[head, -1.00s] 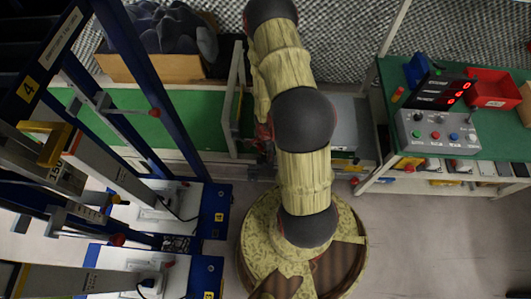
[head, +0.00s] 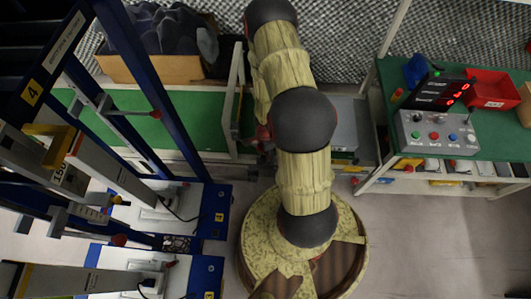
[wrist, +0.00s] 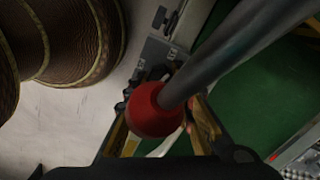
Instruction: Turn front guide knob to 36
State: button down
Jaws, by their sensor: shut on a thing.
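A round red knob (wrist: 155,112) fills the middle of the wrist view, with a thick dark rod (wrist: 235,45) running from it to the upper right. My gripper (wrist: 166,122) has its yellowish fingers on either side of the knob and is shut on it. I cannot see any number or pointer on the knob. In the head view my gripper is mostly hidden behind my arm, by the upright frame (head: 235,100) at the green bench. The black display (head: 440,90) at the right has red digits too small to read.
Blue machine frames (head: 130,80) with levers and other red knobs (head: 118,240) stand at the left. A grey control box (head: 438,132) and a red tray (head: 490,88) are on the right green table (head: 500,140). Grey floor (head: 430,230) is clear at lower right.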

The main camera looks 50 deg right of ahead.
jog(key=shift+m+p, duration=0.3)
jog(key=shift+m, duration=0.9)
jog(key=c, duration=1.5)
grip_release()
jog(key=shift+r, duration=0.1)
jog(key=shift+w+r, duration=0.15)
jog(key=shift+r, duration=3.35)
jog(key=shift+r, duration=0.1)
